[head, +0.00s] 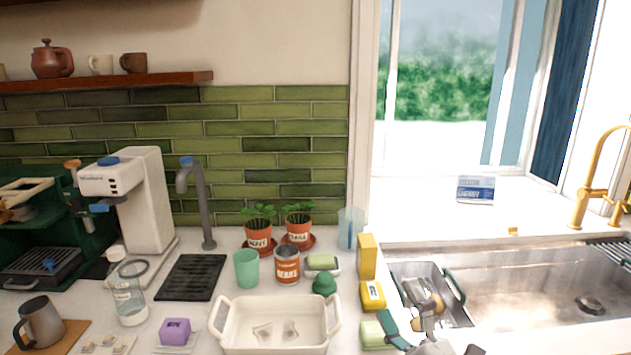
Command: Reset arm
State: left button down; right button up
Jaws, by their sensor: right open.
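My right gripper (424,298) shows at the lower right of the head view, in front of the sink's left end. It is open, and I see nothing held in it. Its arm comes up from the bottom edge. My left gripper is not in view.
A white two-handled dish (276,346) stands at the front middle, left of my right gripper.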

jog(key=s+d+f+m+g+h, duration=0.3)
jog(key=d+f+m+g+h, duration=0.15)
jog(key=f+m, duration=0.35)
jog(key=s+d+f+m+g+h, duration=0.3)
jog(key=d+f+m+h, duration=0.15)
jog(key=f, duration=0.45)
jog(key=s+a+f+m+g+y, duration=0.1)
jog(key=s+f+m+g, duration=0.2)
jog(key=s+f+g, duration=0.5)
jog(key=s+a+f+m+g, duration=0.1)
jog(key=s+f+m+g, duration=0.15)
jog(key=s+f, duration=0.7)
jog(key=s+f+g, duration=0.1)
jog(key=s+f, duration=0.2)
jog(key=f, duration=0.8)
jog(key=s+f, duration=0.2)
jog(key=f, duration=1)
jog(key=s+d+f+g, duration=0.1)
jog(key=s+d+f, duration=0.2)
jog(key=s+f, duration=1.1)
jog(key=shift+s+f, duration=0.25)
jog(key=shift+s, duration=0.75)
